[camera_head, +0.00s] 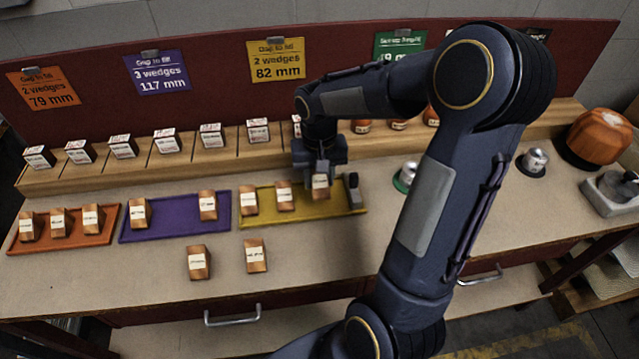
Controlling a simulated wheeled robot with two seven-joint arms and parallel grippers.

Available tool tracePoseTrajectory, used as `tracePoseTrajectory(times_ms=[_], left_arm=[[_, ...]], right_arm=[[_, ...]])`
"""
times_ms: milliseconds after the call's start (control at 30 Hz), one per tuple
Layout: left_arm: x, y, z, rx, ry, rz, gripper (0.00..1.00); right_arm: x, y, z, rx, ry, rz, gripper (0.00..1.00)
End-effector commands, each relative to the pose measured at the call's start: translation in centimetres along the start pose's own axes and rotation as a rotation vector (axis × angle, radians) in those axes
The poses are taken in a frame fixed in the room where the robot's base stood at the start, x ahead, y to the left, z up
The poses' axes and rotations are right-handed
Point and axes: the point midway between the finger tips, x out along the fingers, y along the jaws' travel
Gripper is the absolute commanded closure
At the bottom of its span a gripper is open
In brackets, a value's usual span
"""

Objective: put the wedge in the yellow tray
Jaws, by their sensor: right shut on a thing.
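The yellow tray (300,217) lies on the bench, below the yellow sign. Two copper-coloured wedges with white labels stand in its left part: one wedge (248,200) at the left end and another wedge (285,197) beside it. My right gripper (321,172) points down over the right part of the tray and is shut on a similar wedge (320,188). I cannot tell whether this held wedge touches the tray floor. A small dark grey piece (353,190) shows at the tray's right end. My left gripper is not in view.
Two loose wedges, one (198,263) and another (255,256), stand on the bench in front. The purple tray (175,231) holds two wedges, the orange tray (60,245) several. A wooden shelf (190,160) with labelled blocks runs behind. Signs hang on the red back panel.

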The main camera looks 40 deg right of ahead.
Motion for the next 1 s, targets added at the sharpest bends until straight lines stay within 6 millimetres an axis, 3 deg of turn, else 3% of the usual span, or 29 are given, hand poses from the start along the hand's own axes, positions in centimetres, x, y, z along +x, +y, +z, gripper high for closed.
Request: tracePoseTrajectory(times_ms=[100,367,533,967,1000], left_arm=[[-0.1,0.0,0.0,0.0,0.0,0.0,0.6],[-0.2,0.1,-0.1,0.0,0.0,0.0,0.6],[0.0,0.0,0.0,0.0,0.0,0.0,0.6],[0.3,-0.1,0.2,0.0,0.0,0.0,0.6],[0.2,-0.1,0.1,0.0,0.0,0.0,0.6]], right_arm=[[1.6,0.4,-1.2,0.001,-0.002,0.0,0.87],[3.6,0.9,-2.8,0.001,-0.002,0.0,0.87],[6.0,0.8,-2.7,-0.001,-0.001,0.0,0.87],[6.8,0.8,-2.7,0.0,0.001,-0.001,0.87],[6.7,0.8,-2.7,0.0,0.001,-0.001,0.62]])
